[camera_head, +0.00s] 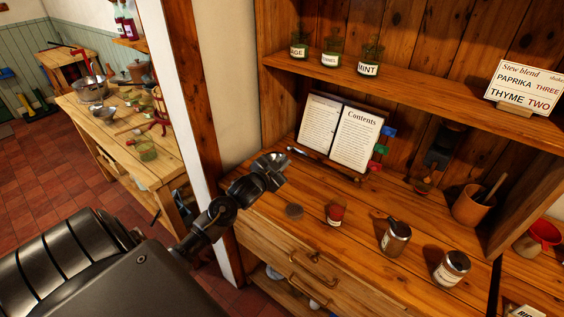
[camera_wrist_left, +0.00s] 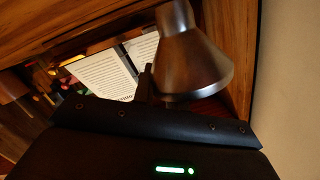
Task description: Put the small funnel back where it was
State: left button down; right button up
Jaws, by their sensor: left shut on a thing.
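A small metal funnel (camera_wrist_left: 195,65) shows large in the left wrist view, its wide mouth toward the lower right and its narrow stem at the top. My left gripper (camera_head: 268,172) is shut on the funnel and holds it in the air above the left part of the wooden counter. In the head view the funnel (camera_head: 272,159) is a small silver shape at the fingertips, partly hidden by them. My right gripper does not show in either view.
An open Contents book (camera_head: 340,132) stands at the back of the counter. A wooden cup (camera_head: 473,205) is right. Labelled jars (camera_head: 331,54) line the shelf above.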

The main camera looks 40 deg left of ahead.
pick_arm(q)
jog(key=shift+f, duration=0.25)
jog(key=shift+f, duration=0.2)
jog(key=shift+f, duration=0.4)
jog(key=shift+f+b, duration=0.1)
jog(key=shift+b, duration=0.2)
jog(key=c, duration=1.4)
grip_release()
